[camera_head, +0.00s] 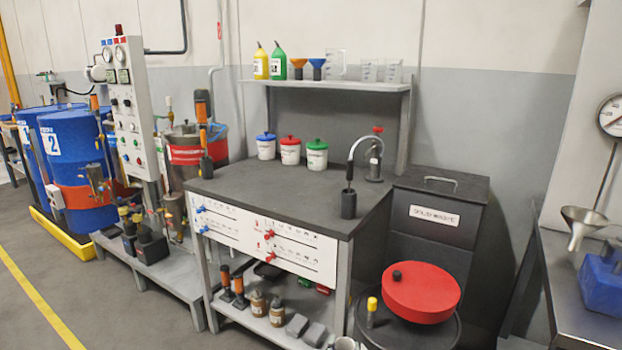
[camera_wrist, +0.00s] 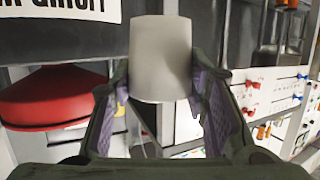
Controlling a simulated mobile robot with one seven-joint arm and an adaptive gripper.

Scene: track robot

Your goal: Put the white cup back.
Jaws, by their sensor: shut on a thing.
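The white cup (camera_wrist: 160,58) is in the wrist view, plain and light grey-white in this light. It sits between the two fingers of my gripper (camera_wrist: 163,88), which is shut on it. The cup's far side and contents are hidden. My gripper is not clearly visible in the head view. A pale, round-rimmed thing (camera_head: 345,343) is cut off at that view's bottom edge; I cannot tell whether it is the held cup.
A grey workbench (camera_head: 260,190) carries lidded tubs and a curved tap. A back shelf (camera_head: 325,84) holds bottles, funnels and clear jugs. A red round lid (camera_head: 421,291) lies before a dark labelled bin (camera_head: 437,190). The bench top's middle is clear.

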